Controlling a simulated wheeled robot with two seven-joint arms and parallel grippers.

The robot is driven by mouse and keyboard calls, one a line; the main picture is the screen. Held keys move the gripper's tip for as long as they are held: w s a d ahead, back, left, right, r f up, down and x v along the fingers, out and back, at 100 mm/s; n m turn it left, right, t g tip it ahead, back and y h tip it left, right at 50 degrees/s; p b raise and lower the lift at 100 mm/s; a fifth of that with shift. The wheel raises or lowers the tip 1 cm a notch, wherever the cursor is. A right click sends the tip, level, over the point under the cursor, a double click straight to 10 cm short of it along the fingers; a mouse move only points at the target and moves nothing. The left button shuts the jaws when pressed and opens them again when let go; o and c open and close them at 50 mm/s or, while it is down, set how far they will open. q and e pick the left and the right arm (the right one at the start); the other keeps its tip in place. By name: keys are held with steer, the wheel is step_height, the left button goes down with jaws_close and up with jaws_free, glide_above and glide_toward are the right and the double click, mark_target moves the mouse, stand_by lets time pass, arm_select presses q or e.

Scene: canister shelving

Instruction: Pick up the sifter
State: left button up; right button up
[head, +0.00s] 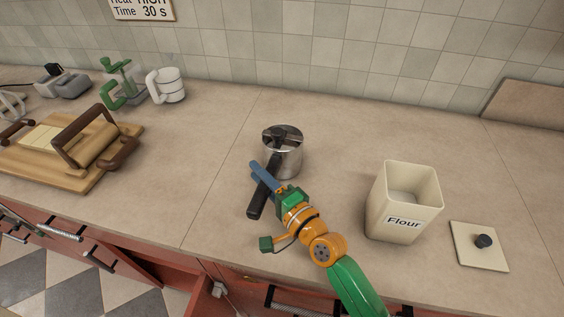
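The sifter looks to be the metal cylinder (284,158) with a black bar across its top, standing upright on the counter near the middle of the head view. Its black handle (257,203) points toward the front edge. My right gripper (261,175) is at this handle, just in front of the cylinder, with a blue finger lying across the handle. The other finger is not clearly visible, so I cannot tell whether the gripper is closed on the handle. My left gripper is not in view.
An open cream flour canister (402,212) stands at right, its lid (478,246) lying beside it. A wooden board (62,172) with a rolling pin is at left. A white mug-like container (170,86) and a green device (121,86) stand behind. A drawer (170,283) below is open.

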steer(key=shift+w, duration=0.1)
jaws_close()
stand_by(1.0)
